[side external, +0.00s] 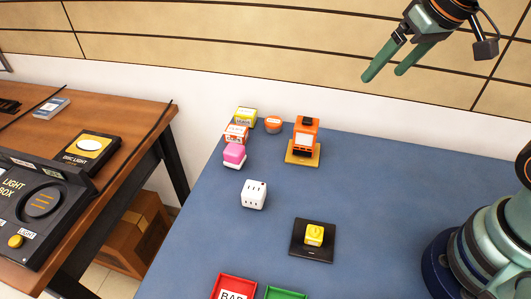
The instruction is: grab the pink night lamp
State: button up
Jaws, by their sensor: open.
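The pink night lamp (234,154) appears to be the small object with a rounded pink top and a white base. It stands upright near the left edge of the blue table, just in front of an orange-and-white box. My gripper (382,76) is at the upper right, raised well above the table. Its two green fingers are apart, point down to the left and hold nothing. The gripper is far from the pink lamp and not touching anything.
Near the lamp are an orange-and-white box (236,134), a yellow box (245,117), an orange round item (273,125) and a white cube (254,194). An orange device (305,134) and a yellow item (314,234) stand on plates. Red (234,285) and green (284,293) trays are in front. The table's right middle is clear.

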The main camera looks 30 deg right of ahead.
jog(key=w+a+m+g, duration=0.2)
jog(key=w+a+m, duration=0.1)
jog(key=w+a, duration=0.4)
jog(key=m+g, duration=0.3)
jog(key=m, duration=0.3)
send_over(233, 148)
notch_tip(233, 148, down, 13)
jog(key=f, duration=0.6)
jog(key=shift+s+d, duration=0.35)
jog(key=shift+w+a+f, duration=0.15)
jog(key=shift+f, duration=1.25)
jog(key=shift+w+a+f, duration=0.15)
jog(key=shift+f, duration=1.25)
jog(key=c, duration=1.5)
jog(key=shift+o, duration=0.2)
jog(key=shift+r, duration=0.1)
